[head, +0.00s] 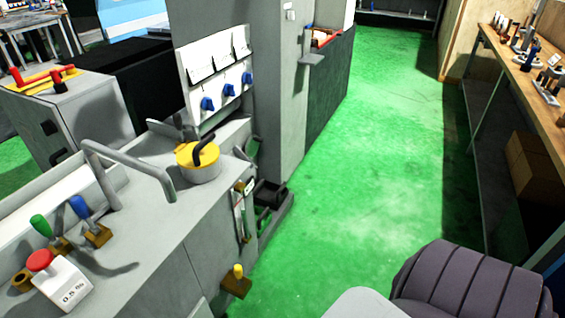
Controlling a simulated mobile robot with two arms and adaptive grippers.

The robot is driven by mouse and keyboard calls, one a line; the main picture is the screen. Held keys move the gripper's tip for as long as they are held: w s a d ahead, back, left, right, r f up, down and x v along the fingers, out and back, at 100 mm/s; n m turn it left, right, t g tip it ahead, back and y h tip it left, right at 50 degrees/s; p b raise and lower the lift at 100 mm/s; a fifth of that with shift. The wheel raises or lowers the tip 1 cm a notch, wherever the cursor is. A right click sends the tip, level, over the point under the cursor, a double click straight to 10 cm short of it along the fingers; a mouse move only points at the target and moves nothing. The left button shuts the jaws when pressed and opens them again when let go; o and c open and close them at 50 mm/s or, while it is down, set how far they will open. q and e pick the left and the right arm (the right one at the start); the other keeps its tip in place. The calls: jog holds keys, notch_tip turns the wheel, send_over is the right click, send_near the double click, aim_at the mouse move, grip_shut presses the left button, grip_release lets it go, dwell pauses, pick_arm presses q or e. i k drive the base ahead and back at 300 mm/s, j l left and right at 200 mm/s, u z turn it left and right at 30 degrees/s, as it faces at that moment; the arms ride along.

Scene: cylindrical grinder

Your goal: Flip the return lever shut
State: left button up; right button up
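The grey grinder (185,245) fills the left of the head view. On its top stand a lever with a green knob (40,224) and a lever with a blue knob (80,207), each on a brass-coloured base. A small lever with a yellow knob (238,271) is on the front face, low down. No label shows which of these is the return lever. Neither gripper is in view; a dark ribbed part at the lower right looks like my own arm.
A bent grey bar (130,168) and a yellow round cap with a black handle (198,165) stand up from the grinder. A panel with blue knobs (228,90) is behind. The green floor (365,150) is clear up to a workbench (530,80) at the right.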

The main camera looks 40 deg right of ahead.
aim_at(238, 270)
jog(key=z, duration=0.95)
